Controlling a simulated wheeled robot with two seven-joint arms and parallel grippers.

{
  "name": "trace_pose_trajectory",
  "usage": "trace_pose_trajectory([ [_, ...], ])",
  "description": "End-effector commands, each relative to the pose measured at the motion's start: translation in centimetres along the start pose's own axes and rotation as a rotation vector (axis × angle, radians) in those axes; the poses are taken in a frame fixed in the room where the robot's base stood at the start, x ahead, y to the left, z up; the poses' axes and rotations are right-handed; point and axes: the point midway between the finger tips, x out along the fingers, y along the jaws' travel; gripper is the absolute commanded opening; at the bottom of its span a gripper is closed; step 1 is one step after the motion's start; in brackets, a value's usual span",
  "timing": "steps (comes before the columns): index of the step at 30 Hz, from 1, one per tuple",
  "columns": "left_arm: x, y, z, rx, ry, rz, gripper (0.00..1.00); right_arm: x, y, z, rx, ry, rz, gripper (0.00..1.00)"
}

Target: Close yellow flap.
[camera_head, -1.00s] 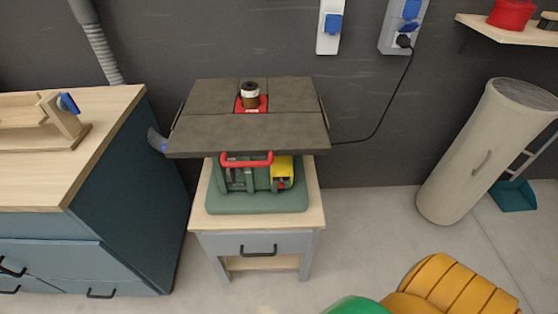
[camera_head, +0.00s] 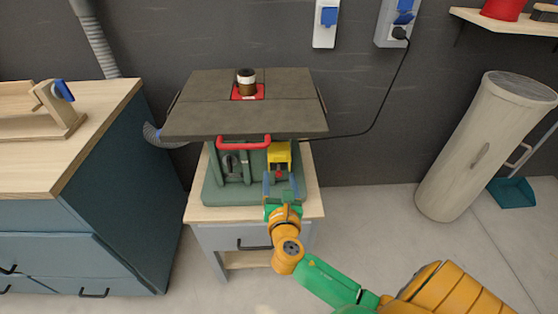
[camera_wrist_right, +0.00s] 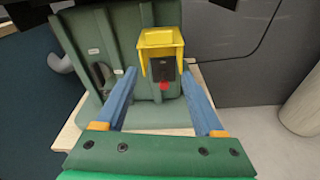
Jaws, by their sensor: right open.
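The yellow flap (camera_head: 279,154) is on the front right of the green machine under the dark table top. The right wrist view shows the flap (camera_wrist_right: 160,38) raised, standing out from the panel above a dark switch plate (camera_wrist_right: 163,68) with a red button (camera_wrist_right: 164,85). My right gripper (camera_head: 280,182) is open and empty, just in front of and below the flap. In the right wrist view its two blue fingers (camera_wrist_right: 158,75) are spread, one on each side of the switch; I cannot tell whether they touch anything. My left gripper is out of view.
The grey table top (camera_head: 245,118) overhangs the green machine (camera_head: 222,185). A red handle bar (camera_head: 243,143) crosses the machine's front left of the flap. A wooden stand (camera_head: 240,212) supports it.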

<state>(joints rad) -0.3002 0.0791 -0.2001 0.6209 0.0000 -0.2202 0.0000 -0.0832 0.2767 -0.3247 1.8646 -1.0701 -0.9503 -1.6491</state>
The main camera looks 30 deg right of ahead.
Motion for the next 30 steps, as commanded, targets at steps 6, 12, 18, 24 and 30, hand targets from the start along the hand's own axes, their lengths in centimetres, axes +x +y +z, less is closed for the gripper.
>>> trace_pose_trajectory([
  [6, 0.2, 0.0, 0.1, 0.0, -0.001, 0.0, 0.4, 0.7, 0.8, 4.9, -0.179, -0.153, -0.009, 0.7],
  [12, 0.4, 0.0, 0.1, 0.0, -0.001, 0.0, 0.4, 4.7, 0.8, 5.4, -0.177, -0.149, -0.009, 0.7],
  [18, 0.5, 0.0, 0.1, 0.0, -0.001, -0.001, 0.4, 6.6, 0.8, 5.5, -0.175, -0.145, -0.007, 0.7],
  [24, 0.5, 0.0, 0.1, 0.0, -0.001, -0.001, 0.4, 6.7, 0.8, 5.5, -0.175, -0.144, -0.006, 0.7],
  [30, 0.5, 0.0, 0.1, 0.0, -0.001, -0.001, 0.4, 6.6, 0.8, 5.5, -0.174, -0.143, -0.006, 0.16],
])
